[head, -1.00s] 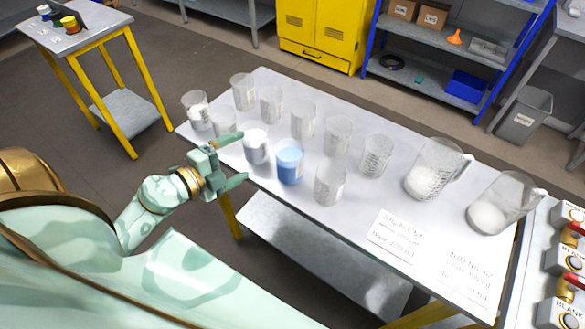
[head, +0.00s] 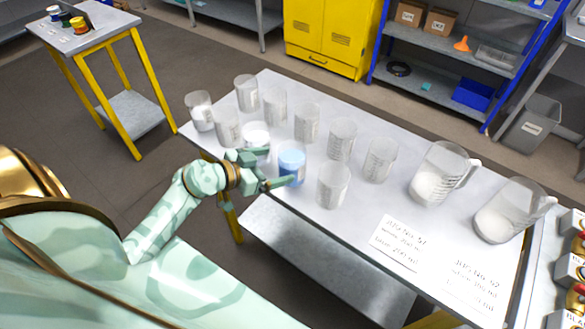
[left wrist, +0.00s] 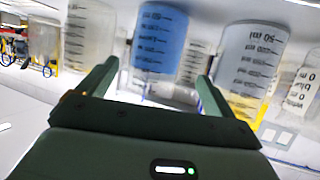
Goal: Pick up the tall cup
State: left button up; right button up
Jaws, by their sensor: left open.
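Several clear graduated cups stand upright on the white table; I cannot tell which is the tall cup. The cup with blue contents (head: 291,158) stands near the table's front edge, and it also shows in the left wrist view (left wrist: 158,40). A cup with white contents (head: 256,138) is left of it and a clear cup (head: 333,188) is right of it. My left gripper (head: 281,167) is open and empty, its fingers pointing at the blue cup; in the left wrist view the fingers (left wrist: 158,78) are spread just before it. My right gripper is not in view.
A written paper sheet (head: 403,243) lies at the front right. More clear cups, such as one at the back (head: 246,92), crowd the left half.

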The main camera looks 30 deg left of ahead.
pick_arm(q)
jog(key=shift+w+d+f, duration=0.2)
jog(key=shift+w+f, duration=0.05)
jog(key=shift+w, duration=0.2)
jog(key=b+x, duration=0.1)
jog(key=x, duration=0.1)
jog(key=b+x, duration=0.1)
jog(key=x, duration=0.2)
jog(key=shift+d+f, duration=0.3)
jog(key=shift+f, duration=0.15)
jog(key=shift+s+r, duration=0.1)
jog(key=c, duration=1.3)
